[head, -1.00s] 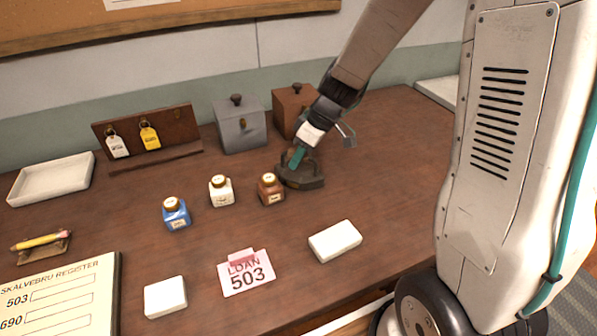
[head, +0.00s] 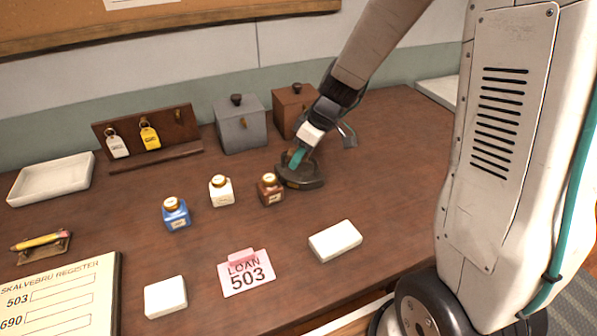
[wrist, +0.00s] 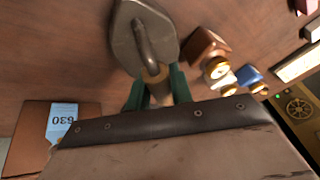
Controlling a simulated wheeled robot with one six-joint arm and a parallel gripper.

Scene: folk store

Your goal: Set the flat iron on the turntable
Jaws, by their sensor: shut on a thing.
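The flat iron (head: 303,178) is a dark metal iron with a pointed sole and a loop handle. It is at the middle of the wooden table, close to the right of the brown ink bottle. My gripper (head: 297,158) comes down from above with teal fingers, shut on the iron's handle. In the wrist view the fingers (wrist: 157,88) are at the rear end of the handle, and the iron (wrist: 140,38) points away from the gripper. I cannot tell whether the sole touches the table. I see no turntable that I can identify.
Brown (head: 270,190), white (head: 221,190) and blue (head: 176,214) ink bottles stand left of the iron. Grey (head: 240,128) and brown (head: 291,108) lidded boxes stand behind. A white block (head: 335,240) and a LOAN 503 card (head: 246,274) lie in front. Table space right of the iron is clear.

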